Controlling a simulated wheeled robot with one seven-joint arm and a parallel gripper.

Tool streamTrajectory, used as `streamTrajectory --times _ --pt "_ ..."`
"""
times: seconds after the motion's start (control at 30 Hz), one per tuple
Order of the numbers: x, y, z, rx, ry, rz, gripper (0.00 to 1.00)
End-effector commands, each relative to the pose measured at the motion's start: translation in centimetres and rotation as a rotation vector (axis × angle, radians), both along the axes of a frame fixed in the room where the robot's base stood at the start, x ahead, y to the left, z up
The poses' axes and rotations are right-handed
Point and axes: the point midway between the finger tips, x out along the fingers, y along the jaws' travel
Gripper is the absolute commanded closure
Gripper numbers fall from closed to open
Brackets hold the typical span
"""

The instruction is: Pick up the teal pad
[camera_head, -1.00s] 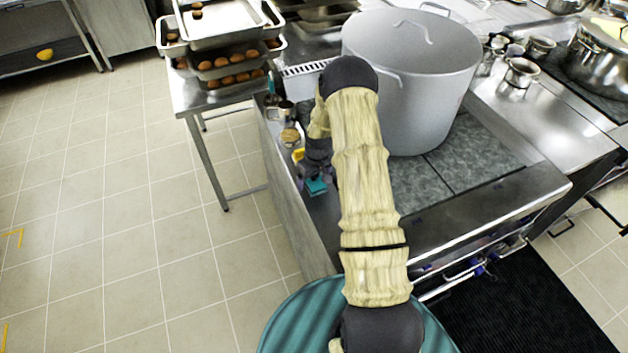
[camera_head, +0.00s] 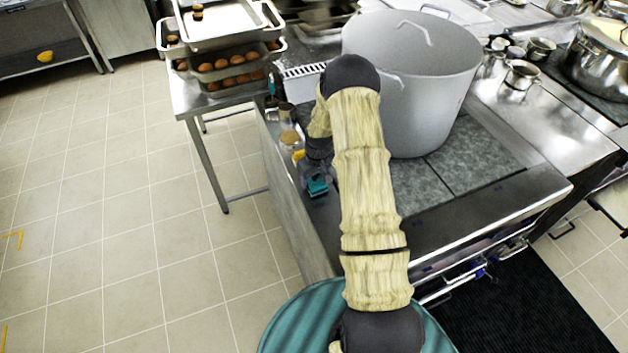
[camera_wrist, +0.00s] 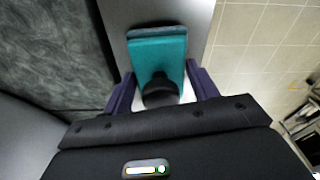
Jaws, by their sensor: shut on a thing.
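The teal pad (camera_wrist: 158,58) has a dark edge strip and a black knob-like part on it. In the wrist view it lies between the two purple fingers of my gripper (camera_wrist: 160,92), which is shut on it. In the head view the teal pad (camera_head: 317,185) shows just below my gripper (camera_head: 318,172), at the left side of the stove top. I cannot tell whether the pad is touching the metal surface or just above it. My arm hides part of the area around it.
A large grey stockpot (camera_head: 415,75) stands on the stove right of my arm. A yellow item (camera_head: 298,156) and small containers (camera_head: 288,115) are close behind my gripper. Trays of brown round items (camera_head: 230,70) stand at the back left. Open floor lies to the left.

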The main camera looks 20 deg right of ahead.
Motion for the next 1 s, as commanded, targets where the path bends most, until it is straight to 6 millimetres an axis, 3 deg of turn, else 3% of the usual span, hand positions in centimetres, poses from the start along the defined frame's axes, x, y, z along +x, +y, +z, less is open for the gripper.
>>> streamTrajectory --times 0.5,0.67,1.0 --pt "0.1 0.1 8.0 -0.001 -0.003 0.002 0.66" --pt "0.0 0.1 9.0 0.0 0.0 0.002 0.66" --pt "0.0 0.1 9.1 0.0 0.0 0.002 0.66"
